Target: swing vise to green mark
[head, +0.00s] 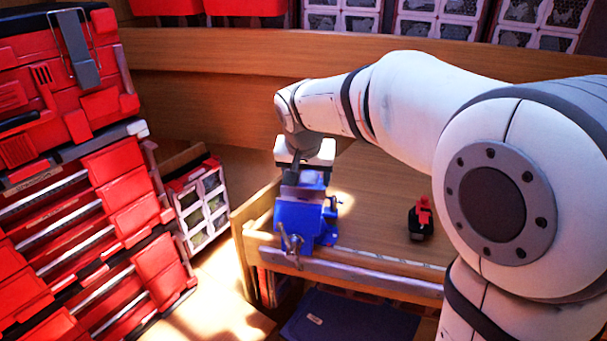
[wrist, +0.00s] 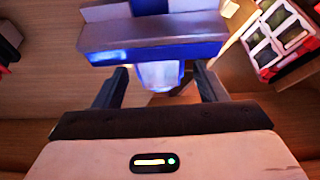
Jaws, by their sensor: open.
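A blue vise (head: 300,218) stands at the front left corner of the wooden workbench (head: 375,235) in the head view. Its metal handle hangs at the front. My gripper (head: 305,168) is at the vise's top, on its far side. In the wrist view the blue and grey vise (wrist: 150,45) fills the upper middle. The fingers of my gripper (wrist: 160,85) are open, one on each side of a pale blue part of the vise. I cannot tell whether they touch it. I cannot make out a green mark in either view.
A red and black object (head: 420,218) stands on the bench, right of the vise. Red tool cases (head: 75,190) are stacked at the left. A small organizer case (head: 202,205) stands between them and the bench; it also shows in the wrist view (wrist: 280,38).

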